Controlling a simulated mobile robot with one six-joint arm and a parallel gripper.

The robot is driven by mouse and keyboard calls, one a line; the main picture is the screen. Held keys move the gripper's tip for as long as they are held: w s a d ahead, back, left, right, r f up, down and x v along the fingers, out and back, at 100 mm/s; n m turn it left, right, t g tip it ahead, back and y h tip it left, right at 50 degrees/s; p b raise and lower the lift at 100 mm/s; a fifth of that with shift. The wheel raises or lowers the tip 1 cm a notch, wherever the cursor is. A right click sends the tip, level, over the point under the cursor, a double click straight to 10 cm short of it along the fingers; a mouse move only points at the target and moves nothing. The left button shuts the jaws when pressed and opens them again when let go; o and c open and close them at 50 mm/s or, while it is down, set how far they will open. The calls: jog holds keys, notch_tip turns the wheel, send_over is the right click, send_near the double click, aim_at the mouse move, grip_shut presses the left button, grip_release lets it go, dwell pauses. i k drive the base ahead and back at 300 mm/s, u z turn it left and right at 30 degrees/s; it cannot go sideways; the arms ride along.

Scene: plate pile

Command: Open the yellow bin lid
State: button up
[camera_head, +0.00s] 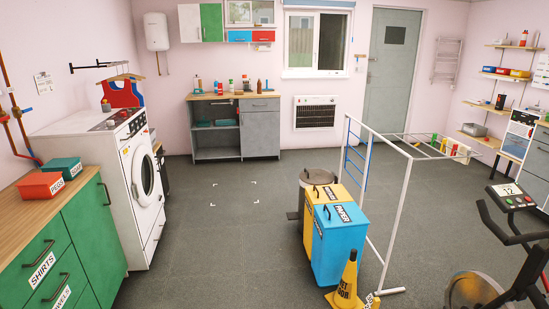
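The yellow bin (309,224) stands on the floor right of the middle of the head view, between a grey round bin (304,203) behind it and a blue bin (338,256) in front. Its yellow lid (323,195) lies flat and looks shut, with a dark handle on top. The blue bin hides much of the yellow bin's near side. The blue bin's lid also looks shut and has a dark handle. My gripper is not in view.
A yellow wet-floor cone (347,281) stands in front of the blue bin. A white drying rack (397,220) stands close to the bins' right. An exercise bike (512,235) is at the lower right. The floor (233,230) left of the bins is open.

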aim_at(333, 193)
jog(key=u, duration=0.15)
jog(key=i, duration=2.3)
jog(key=u, duration=0.5)
jog(key=i, duration=1.15)
jog(key=u, duration=0.1)
